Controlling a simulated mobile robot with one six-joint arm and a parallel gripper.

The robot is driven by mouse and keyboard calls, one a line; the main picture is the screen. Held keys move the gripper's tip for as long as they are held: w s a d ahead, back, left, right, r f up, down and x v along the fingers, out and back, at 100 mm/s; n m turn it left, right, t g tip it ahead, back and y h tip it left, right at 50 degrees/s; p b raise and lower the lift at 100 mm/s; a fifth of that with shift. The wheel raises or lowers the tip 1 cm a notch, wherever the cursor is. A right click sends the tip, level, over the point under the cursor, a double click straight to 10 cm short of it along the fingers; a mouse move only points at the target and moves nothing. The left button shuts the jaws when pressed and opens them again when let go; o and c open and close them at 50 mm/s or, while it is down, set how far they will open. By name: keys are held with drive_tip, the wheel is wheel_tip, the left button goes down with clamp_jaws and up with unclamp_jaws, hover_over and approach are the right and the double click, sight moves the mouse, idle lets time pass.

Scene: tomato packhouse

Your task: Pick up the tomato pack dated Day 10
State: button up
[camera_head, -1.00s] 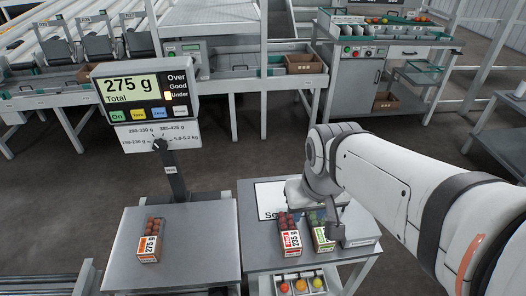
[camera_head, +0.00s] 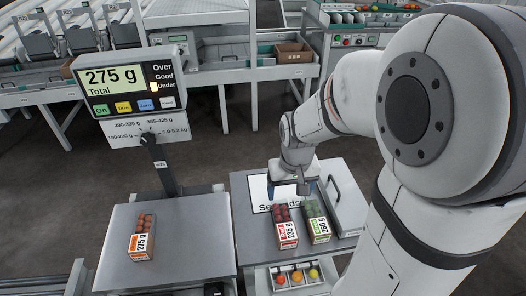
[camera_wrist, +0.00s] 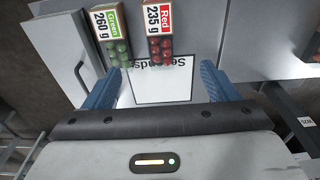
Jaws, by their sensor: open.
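Three tomato packs are in view; I cannot read a day date on any of them. An orange-labelled 275 g pack (camera_head: 143,238) lies on the scale plate at the left. A red-labelled 235 g pack (camera_head: 286,226) and a green-labelled 260 g pack (camera_head: 316,221) lie side by side on the right table. Both also show in the wrist view, the red pack (camera_wrist: 160,32) and the green pack (camera_wrist: 111,38). My gripper (camera_wrist: 160,80) is open and empty, above the white Seconds sheet (camera_wrist: 163,88), with the packs beyond its fingertips. In the head view my gripper (camera_head: 290,190) is just behind the packs.
The scale display (camera_head: 131,83) reads 275 g and stands on a post behind the plate (camera_head: 190,240). A small tray of loose tomatoes (camera_head: 297,282) is at the table front. A grey box or panel with a handle (camera_head: 344,195) stands right of the packs.

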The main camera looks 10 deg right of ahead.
drive_tip(key=g, duration=0.1)
hover_over(283, 217)
drive_tip(key=f, duration=1.1)
drive_tip(key=shift+w+a+b, duration=0.15)
drive_tip(key=shift+a+b, duration=0.05)
drive_tip(key=shift+b, duration=0.2)
drive_tip(key=f, duration=0.8)
drive_tip(key=shift+s+d+f, duration=0.15)
drive_tip(key=shift+s+d, duration=0.05)
drive_tip(key=shift+d, duration=0.05)
drive_tip(key=shift+c, duration=0.2)
drive_tip(key=c, duration=1.2)
drive_tip(key=shift+o, duration=0.2)
